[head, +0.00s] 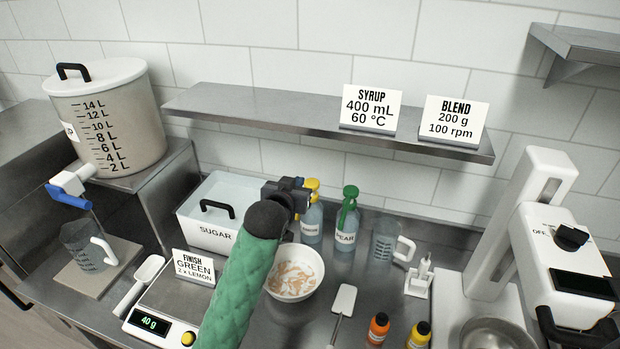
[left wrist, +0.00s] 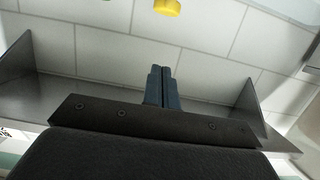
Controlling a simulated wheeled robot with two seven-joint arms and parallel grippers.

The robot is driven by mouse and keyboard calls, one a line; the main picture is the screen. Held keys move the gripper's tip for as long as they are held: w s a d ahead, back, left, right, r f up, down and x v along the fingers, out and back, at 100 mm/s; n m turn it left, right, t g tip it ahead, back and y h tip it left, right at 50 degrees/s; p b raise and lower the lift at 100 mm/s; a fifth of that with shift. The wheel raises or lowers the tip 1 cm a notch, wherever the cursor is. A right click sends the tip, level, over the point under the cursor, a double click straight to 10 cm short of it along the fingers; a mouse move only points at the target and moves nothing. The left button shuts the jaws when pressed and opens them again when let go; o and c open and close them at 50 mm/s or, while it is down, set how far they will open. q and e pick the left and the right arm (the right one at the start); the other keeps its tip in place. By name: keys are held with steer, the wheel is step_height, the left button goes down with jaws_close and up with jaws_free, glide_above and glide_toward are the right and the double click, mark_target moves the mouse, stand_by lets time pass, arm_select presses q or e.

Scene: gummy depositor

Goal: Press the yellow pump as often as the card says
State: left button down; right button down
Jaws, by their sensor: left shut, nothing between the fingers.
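The yellow pump (head: 313,184) tops a blue-grey bottle (head: 312,222) on the counter below the shelf; its label is partly covered. A yellow piece, likely this pump, shows at the top of the left wrist view (left wrist: 167,7). My left gripper (head: 300,184) is shut and empty, its fingertips right beside the pump in the head view and partly hiding it; I cannot tell if they touch. The closed fingers show in the left wrist view (left wrist: 162,88). The card (head: 194,267) reads "FINISH GREEN 2 x LEMON". My right gripper is not in view.
A green-pump bottle marked PEAR (head: 347,222) stands just right of the yellow one. A sugar box (head: 205,225) is left, a bowl with flakes (head: 296,255) in front. A steel shelf (head: 270,118) with two cards overhangs behind. A measuring jug (head: 385,243) stands right.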

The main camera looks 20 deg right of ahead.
arm_select(q)
steer(key=shift+d+f, duration=0.1)
glide_above(308, 181)
steer(key=s, duration=0.2)
step_height(308, 181, down, 3)
steer(key=shift+s+r, duration=0.15)
steer(key=shift+s+a+f+b, duration=0.1)
steer(key=shift+a+f+b, duration=0.15)
steer(key=shift+f+b, duration=0.95)
steer(key=shift+f, duration=0.7)
